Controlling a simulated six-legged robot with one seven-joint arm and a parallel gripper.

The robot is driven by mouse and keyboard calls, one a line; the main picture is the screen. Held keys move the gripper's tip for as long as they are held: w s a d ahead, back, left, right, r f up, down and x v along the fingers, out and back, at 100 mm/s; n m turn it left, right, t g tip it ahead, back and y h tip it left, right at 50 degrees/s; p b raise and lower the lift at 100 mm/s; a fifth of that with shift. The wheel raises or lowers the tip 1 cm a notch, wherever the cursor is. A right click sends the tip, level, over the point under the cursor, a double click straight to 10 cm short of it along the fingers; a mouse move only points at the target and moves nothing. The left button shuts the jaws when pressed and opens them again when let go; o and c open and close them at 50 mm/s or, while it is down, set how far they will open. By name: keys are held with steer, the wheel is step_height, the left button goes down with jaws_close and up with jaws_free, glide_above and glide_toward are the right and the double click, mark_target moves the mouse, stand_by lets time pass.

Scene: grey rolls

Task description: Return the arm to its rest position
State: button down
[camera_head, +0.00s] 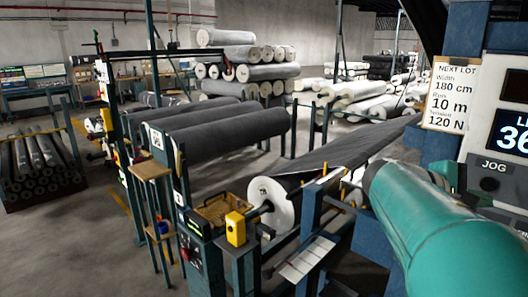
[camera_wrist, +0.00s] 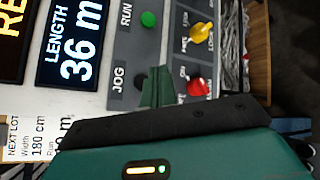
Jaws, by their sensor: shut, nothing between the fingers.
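In the wrist view my gripper (camera_wrist: 157,78) is shut, with its narrow green fingers together and nothing between them. The fingers are in front of a control panel (camera_wrist: 135,50), over the area beside the JOG label. I cannot tell whether they touch the panel. In the head view my teal arm (camera_head: 440,235) reaches across the lower right, in front of the machine. The gripper's fingers cannot be made out there.
The panel carries a green RUN button (camera_wrist: 148,19), a yellow switch (camera_wrist: 202,32), a red knob (camera_wrist: 197,86) and a length display (camera_wrist: 75,45) reading 36 m. A NEXT LOT sheet (camera_head: 451,93) hangs beside it. A grey roll (camera_head: 285,190) lies in the machine; open floor is at left.

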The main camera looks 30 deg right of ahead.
steer(key=w+a+f+t+y, duration=0.35)
steer(key=w+a+f, duration=0.2)
steer(key=a, duration=0.45)
steer(key=w+a+f+t+y, duration=0.2)
steer(key=w+a+f+t, duration=0.3)
steer(key=a, duration=0.4)
steer(key=w+a+f+t+y, duration=0.25)
steer(key=w+a+f, duration=0.35)
steer(key=a, duration=0.4)
steer(key=a+f+t+y, duration=0.1)
steer(key=a+y, duration=0.1)
steer(key=a, duration=0.5)
steer(key=w+a+t+y, duration=0.1)
steer(key=a+y, duration=0.2)
steer(key=a, duration=0.5)
steer(key=shift+a+f+t, duration=0.2)
steer(key=shift+f+t, duration=0.15)
steer(key=shift+t, duration=0.05)
steer(key=shift+d, duration=0.25)
